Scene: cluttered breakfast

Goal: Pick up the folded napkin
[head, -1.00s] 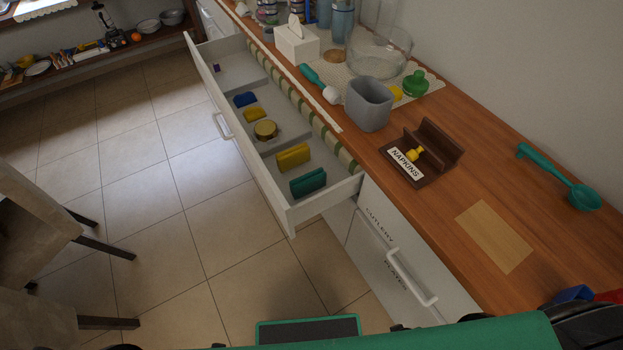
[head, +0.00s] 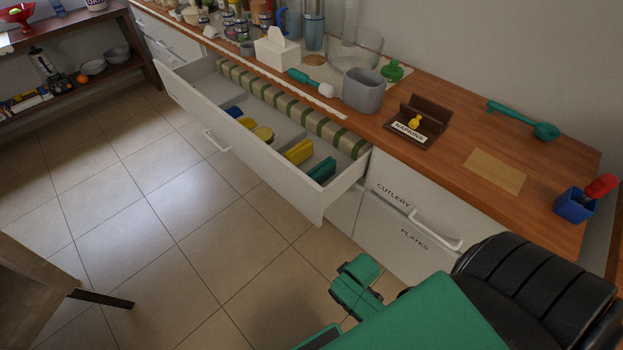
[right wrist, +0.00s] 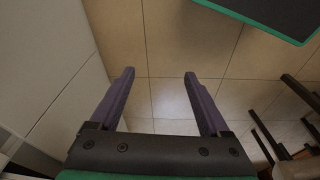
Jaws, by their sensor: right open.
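The open drawer (head: 262,188) holds several small cloth-like pieces. Two look like folded napkins standing on edge: a yellow one (head: 298,151) and a teal one (head: 321,170) near the drawer's near end. I cannot tell which one the task names. A brown wooden napkin holder (head: 436,116) labelled NAPKINS stands on the counter, with a small yellow object in front of its slot. My right gripper (right wrist: 160,73) is open and empty in the right wrist view, pointing over bare floor beside a pale cabinet front. My left gripper is not in view.
The wooden counter (head: 545,155) carries a grey bin (head: 369,90), a tissue box (head: 277,50), a teal ladle (head: 522,118) and a blue cup (head: 574,205). The open drawer juts over the floor. A chair (head: 40,290) stands at lower left. The tiled floor between is clear.

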